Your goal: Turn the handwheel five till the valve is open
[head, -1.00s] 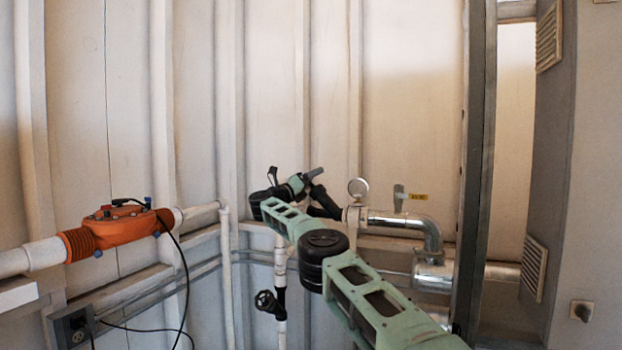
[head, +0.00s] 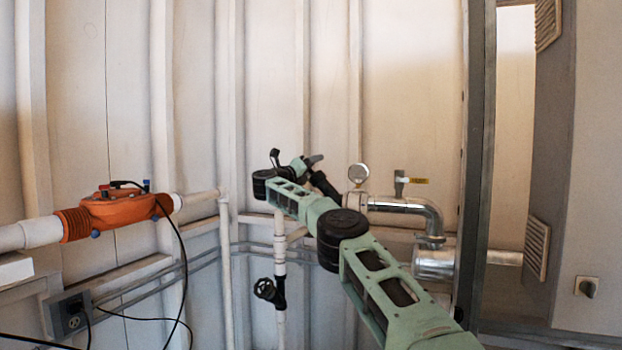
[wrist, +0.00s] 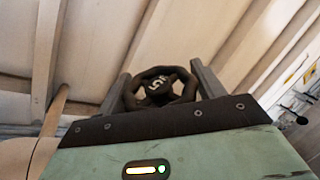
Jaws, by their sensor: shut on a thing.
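Handwheel five (wrist: 160,88) is a dark round wheel with a white "5" on its hub, in the middle of the wrist view. My gripper (wrist: 162,80) has one grey finger on each side of it and is shut on its rim. In the head view my gripper (head: 314,160) is at the far end of my green arm, by a black valve part (head: 323,185) left of the gauge. The wheel itself is hard to make out there. Whether the valve is open cannot be told.
A pressure gauge (head: 358,174) and shiny pipe (head: 405,205) with a yellow-tagged lever valve (head: 402,181) stand right of my gripper. Another black handwheel (head: 265,289) sits lower on a white vertical pipe. An orange unit (head: 120,209) with cables is at left; a metal post (head: 478,150) at right.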

